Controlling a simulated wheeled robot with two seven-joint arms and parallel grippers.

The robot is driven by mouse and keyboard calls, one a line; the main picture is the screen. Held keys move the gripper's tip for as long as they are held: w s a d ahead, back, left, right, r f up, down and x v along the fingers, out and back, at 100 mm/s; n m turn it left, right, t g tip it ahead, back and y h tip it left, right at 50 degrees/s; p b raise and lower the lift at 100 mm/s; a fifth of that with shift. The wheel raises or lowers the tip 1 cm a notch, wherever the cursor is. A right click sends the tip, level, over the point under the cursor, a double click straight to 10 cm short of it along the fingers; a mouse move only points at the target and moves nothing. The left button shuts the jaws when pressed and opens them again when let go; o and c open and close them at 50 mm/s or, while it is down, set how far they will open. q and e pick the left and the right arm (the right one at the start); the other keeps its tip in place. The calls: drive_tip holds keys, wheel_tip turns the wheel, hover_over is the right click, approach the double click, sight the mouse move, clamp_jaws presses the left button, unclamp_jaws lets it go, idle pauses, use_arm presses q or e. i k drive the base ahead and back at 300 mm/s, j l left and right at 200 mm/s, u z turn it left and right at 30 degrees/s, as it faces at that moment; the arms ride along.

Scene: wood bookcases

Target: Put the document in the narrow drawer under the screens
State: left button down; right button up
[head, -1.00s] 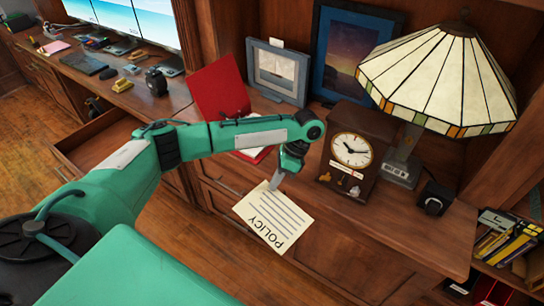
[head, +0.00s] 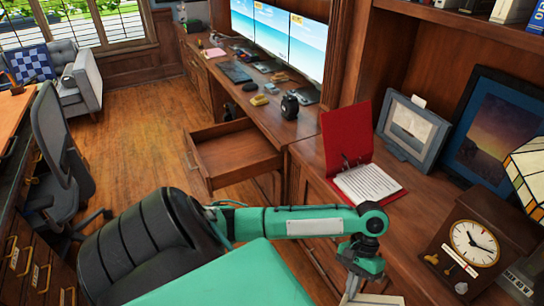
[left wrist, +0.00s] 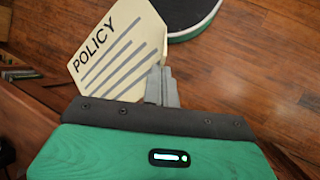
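The document, a cream sheet marked POLICY, shows in the left wrist view (left wrist: 118,48). Only a sliver of the document (head: 382,299) shows at the bottom edge of the head view. My left gripper (head: 354,288) is shut on the sheet's edge and holds it in the air in front of the right desk section; its fingers also show in the left wrist view (left wrist: 161,86). An open drawer (head: 238,160) sticks out below the desk with the screens (head: 273,35), and its visible inside looks empty. My right gripper is not in view.
A red binder (head: 345,135), a picture frame (head: 412,130) and a clock (head: 475,242) stand on the right desk section. An office chair (head: 55,150) stands at left. The wood floor (head: 140,120) between chair and drawer is clear.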

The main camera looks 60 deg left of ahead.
sight(223, 151)
drive_tip(key=j+u, duration=0.25)
drive_tip(key=j, duration=1.6)
